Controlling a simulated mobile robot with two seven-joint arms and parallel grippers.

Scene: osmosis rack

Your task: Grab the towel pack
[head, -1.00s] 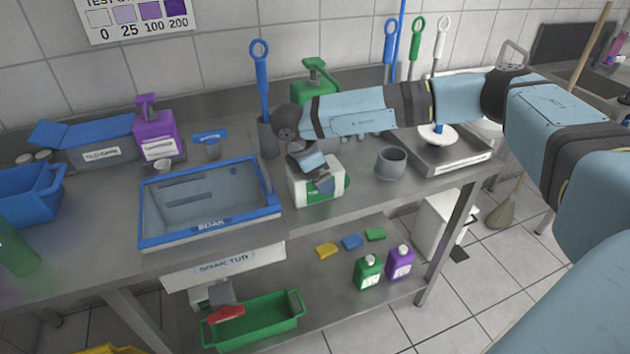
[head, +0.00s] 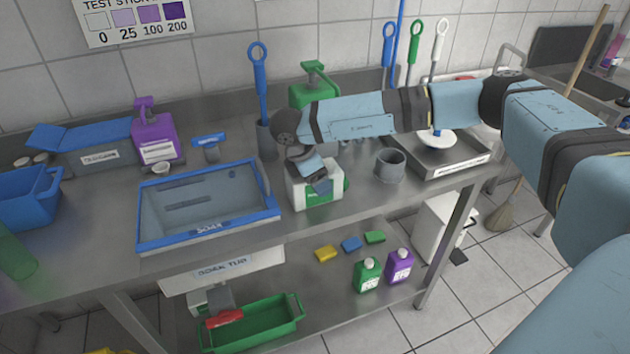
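The towel pack is a white and green box (head: 309,195) on the steel counter, just right of the blue-rimmed soak tub. My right gripper (head: 322,182) is at the pack, over its top and front, with the arm reaching in from the right. The fingers overlap the pack in this view. I cannot tell whether they are closed on it. The pack still rests on the counter, and its upper part is partly hidden by the gripper. My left gripper is not in view.
The soak tub (head: 150,232) is close on the left. A grey cup (head: 390,167) and a scale (head: 462,160) stand to the right. A green pump bottle (head: 312,88) and a blue brush (head: 259,85) stand behind. Bottles and sponges sit on the lower shelf.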

